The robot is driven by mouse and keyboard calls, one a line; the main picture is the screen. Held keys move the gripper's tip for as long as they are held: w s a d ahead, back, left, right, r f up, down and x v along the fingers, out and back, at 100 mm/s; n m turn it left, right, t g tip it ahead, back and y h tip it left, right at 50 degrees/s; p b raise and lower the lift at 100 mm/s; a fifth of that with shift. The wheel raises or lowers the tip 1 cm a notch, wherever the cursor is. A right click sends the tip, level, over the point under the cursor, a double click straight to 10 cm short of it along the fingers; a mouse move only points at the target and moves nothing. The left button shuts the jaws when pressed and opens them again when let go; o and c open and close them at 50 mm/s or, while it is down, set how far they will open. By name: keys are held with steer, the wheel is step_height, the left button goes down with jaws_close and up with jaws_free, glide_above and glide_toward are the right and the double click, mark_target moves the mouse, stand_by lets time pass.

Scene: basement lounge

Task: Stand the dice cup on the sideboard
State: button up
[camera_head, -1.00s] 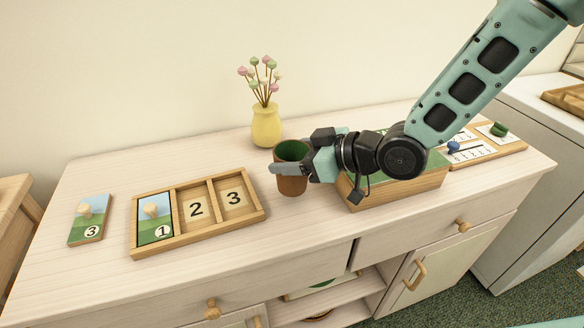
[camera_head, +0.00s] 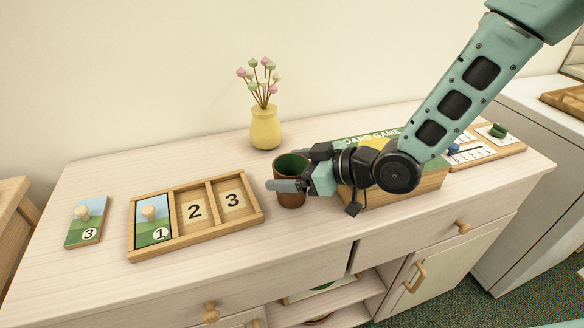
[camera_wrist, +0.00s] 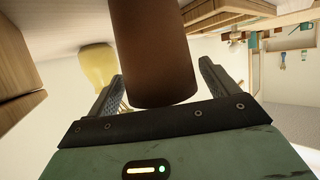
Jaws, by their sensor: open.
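The dice cup (camera_head: 291,166), brown outside and green inside, stands upright on the sideboard (camera_head: 110,185), between the numbered tray and the board game box. My gripper (camera_head: 284,170) is open, with one finger on the near side of the cup and the other on its far side. The near finger hides part of the cup. In the wrist view the brown cup wall (camera_wrist: 152,55) lies between the spread fingers (camera_wrist: 155,85), with gaps showing beside it.
A yellow vase of flowers (camera_head: 265,128) stands behind the cup. A wooden tray (camera_head: 188,243) numbered 1 to 3 is left, with a loose picture tile (camera_head: 84,222) beyond it. The board game box (camera_head: 415,192) sits close right, under my arm.

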steer(key=p+v, duration=1)
steer(key=v, duration=0.2)
steer(key=shift+r+p, duration=0.15)
steer(key=shift+p, duration=0.15)
steer(key=s+d+r+m+g+h, duration=0.1)
steer(key=s+r+m+g+h, duration=0.1)
steer(key=s+r+h, duration=0.3)
steer(key=s+d+r+m+g+h, duration=0.1)
steer(key=s+r+g+h, duration=0.3)
steer(key=s, duration=1)
step_height(320, 180, up, 2)
steer(key=shift+r+m+g+h, duration=0.1)
steer(key=shift+m+g+h, duration=0.2)
steer(key=shift+m+h, duration=0.65)
steer(key=shift+w+d, duration=0.1)
